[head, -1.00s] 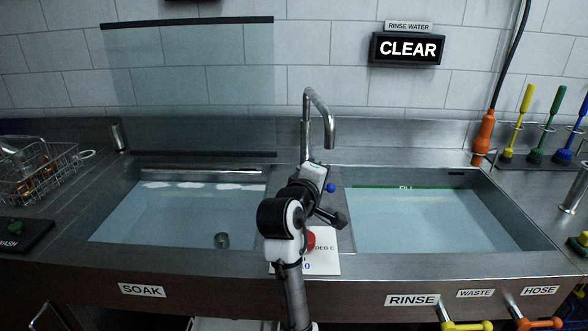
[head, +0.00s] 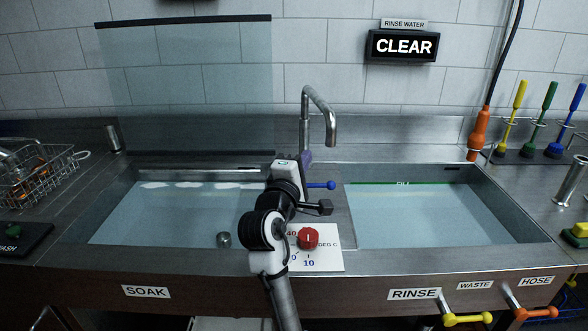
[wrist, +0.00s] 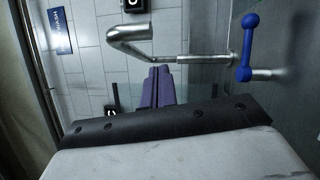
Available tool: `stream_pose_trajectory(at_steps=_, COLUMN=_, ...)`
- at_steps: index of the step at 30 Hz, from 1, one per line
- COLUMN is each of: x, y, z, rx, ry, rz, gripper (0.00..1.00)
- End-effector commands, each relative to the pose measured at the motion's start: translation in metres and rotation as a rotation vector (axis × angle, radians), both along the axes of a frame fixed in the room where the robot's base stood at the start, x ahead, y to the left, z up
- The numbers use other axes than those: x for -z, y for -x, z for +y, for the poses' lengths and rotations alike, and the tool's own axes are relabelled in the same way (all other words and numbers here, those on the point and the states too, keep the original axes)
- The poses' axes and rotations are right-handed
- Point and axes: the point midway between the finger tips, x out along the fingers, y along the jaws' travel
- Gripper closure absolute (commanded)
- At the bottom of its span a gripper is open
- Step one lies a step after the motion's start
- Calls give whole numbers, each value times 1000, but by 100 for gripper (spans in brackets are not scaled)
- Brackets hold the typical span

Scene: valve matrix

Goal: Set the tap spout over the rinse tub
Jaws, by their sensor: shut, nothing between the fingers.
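The metal tap spout (head: 318,97) rises behind the divider between the tubs, and its outlet end bends down on the right. The rinse tub (head: 530,222), on the right, holds clear water. I cannot tell whether the outlet hangs over its back left corner or over the deck. My gripper (head: 306,156) is low beside the tap's upright, its purple fingers partly hidden by my wrist. In the wrist view the shut, empty fingers (wrist: 160,72) end close to the spout (wrist: 130,42); contact is unclear. The blue tap lever (head: 321,185) is right of my wrist.
An orange hose nozzle (head: 479,132) hangs right of the tap. Space above the rinse tub is free.

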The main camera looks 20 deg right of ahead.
Motion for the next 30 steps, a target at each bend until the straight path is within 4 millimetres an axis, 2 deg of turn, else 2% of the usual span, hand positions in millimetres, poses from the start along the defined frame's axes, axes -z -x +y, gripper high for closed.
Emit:
stream_pose_trajectory(at_steps=1, x=-5, y=2, z=-11, rx=7, ry=0, rz=-1, gripper=100)
stream_pose_trajectory(at_steps=3, x=-6, y=0, z=-20, rx=6, ry=-1, rz=0, gripper=100)
stream_pose_trajectory(at_steps=7, x=-7, y=-1, z=-30, rx=3, ry=-1, rz=0, gripper=100)
stream_pose_trajectory(at_steps=23, x=-7, y=-2, z=-35, rx=1, ry=0, rz=-2, gripper=100)
stream_pose_trajectory(at_steps=30, x=-7, y=-7, z=-47, rx=-17, ry=-1, rz=0, gripper=100)
